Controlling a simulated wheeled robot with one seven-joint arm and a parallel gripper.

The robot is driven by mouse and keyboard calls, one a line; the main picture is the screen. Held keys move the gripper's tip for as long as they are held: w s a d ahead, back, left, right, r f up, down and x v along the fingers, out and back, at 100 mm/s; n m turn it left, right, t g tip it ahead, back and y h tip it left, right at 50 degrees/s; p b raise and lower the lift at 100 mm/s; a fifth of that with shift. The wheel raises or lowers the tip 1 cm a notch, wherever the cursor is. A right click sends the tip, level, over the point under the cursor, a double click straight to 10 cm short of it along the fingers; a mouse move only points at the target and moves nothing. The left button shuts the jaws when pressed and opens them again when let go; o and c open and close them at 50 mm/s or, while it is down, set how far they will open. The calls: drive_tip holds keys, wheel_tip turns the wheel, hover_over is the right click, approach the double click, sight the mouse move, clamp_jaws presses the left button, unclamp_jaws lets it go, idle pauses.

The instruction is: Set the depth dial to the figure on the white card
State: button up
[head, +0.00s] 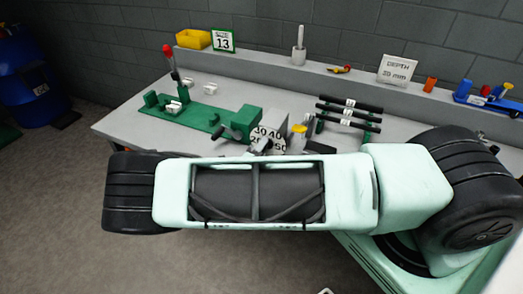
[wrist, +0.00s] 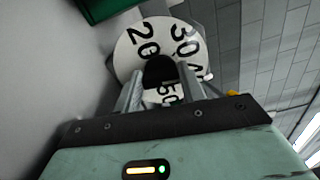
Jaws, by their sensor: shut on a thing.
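The depth dial (head: 268,133) is a white disc with black figures, on a grey block at the bench's front. In the wrist view the dial (wrist: 135,48) shows 20, 30 and 50, with 40 partly cut off at the right. A black knob (wrist: 158,68) sits at its middle. My gripper (wrist: 160,80) is shut on this knob, one finger on each side; in the head view my arm partly hides the gripper (head: 262,148). I cannot make out an index mark. The white card (head: 397,69) reads DEPTH and a blurred figure in mm, possibly 35.
A green-framed card (head: 223,40) reads 13. A green press with a red-knobbed lever (head: 168,50) stands left of the dial. Black bars (head: 348,113) lie on a rack to its right. A yellow bin (head: 193,39) and blue tray (head: 485,98) stand on the back ledge.

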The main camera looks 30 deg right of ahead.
drive_tip(key=n, duration=0.3)
drive_tip(key=shift+f+n, duration=0.15)
drive_tip(key=shift+n, duration=2.15)
drive_tip(key=shift+a+f, duration=0.1)
drive_tip(key=o, duration=1)
drive_tip(key=shift+b, duration=0.3)
drive_tip(key=b+v, duration=0.4)
drive_tip(key=v, duration=1.3)
drive_tip(key=shift+s+a, duration=0.15)
drive_tip(key=shift+s, duration=0.05)
